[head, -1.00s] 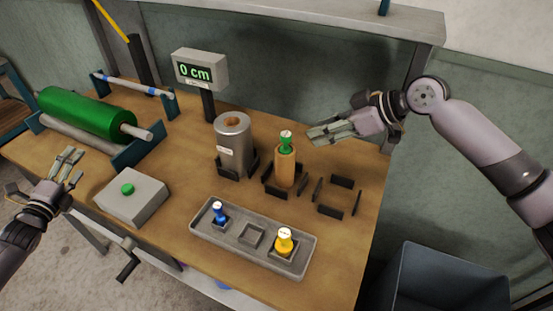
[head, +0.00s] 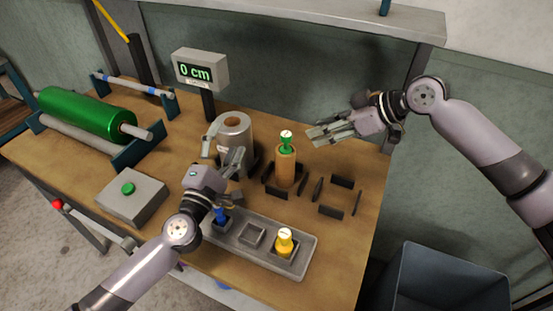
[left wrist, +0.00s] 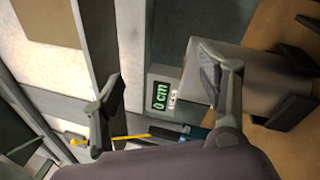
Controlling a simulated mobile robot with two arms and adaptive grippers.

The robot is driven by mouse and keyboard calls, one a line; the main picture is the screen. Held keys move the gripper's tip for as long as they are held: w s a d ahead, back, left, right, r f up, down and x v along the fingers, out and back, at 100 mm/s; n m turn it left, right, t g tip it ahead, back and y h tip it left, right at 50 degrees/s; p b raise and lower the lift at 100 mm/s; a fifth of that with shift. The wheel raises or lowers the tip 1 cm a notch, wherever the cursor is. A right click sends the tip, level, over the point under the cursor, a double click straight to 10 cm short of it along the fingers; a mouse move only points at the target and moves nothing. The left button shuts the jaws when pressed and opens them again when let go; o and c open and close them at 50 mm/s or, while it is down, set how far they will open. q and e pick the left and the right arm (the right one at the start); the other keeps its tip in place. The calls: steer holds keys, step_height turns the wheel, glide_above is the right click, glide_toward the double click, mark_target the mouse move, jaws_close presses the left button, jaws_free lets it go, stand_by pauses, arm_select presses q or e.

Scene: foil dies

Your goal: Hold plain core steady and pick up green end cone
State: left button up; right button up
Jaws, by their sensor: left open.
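The plain core (head: 285,170) is a tan cylinder standing upright in a holder of black blocks. The green end cone (head: 286,143), with a white top, sits on its upper end. My left gripper (head: 224,146) is open and empty, left of the core, overlapping the silver roll (head: 233,126) in the head view. In the left wrist view its spread fingers (left wrist: 162,95) have nothing between them; the silver roll (left wrist: 265,78) lies beyond the right finger. My right gripper (head: 313,138) is right of the cone, apart from it, its fingers looking slightly parted and empty.
A grey tray (head: 300,268) in front holds a blue cone (head: 222,217) and a yellow cone (head: 285,243). An empty square of black blocks (head: 338,212) is right of the core. A green-button box (head: 146,200) and a "0 cm" display (head: 200,70) are left.

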mark_target(282, 169)
arm_select(q)
steer(key=d+f+n, duration=0.1)
steer(key=d+n, duration=0.3)
steer(key=s+d+f+n+g, duration=0.1)
steer(key=d+n, duration=0.3)
steer(key=s+d+n+g, duration=0.1)
steer(key=d+n, duration=0.2)
steer(key=n, duration=0.2)
steer(key=shift+d+f, duration=0.4)
steer(key=shift+n, duration=0.3)
steer(key=f, duration=0.8)
steer(key=shift+w+d+f, duration=0.1)
steer(key=shift+d+f, duration=0.1)
steer(key=shift+d, duration=0.1)
steer(key=x, duration=0.6)
steer(key=shift+w, duration=0.3)
steer(key=shift+w+d, duration=0.15)
steer(key=shift+w, duration=0.1)
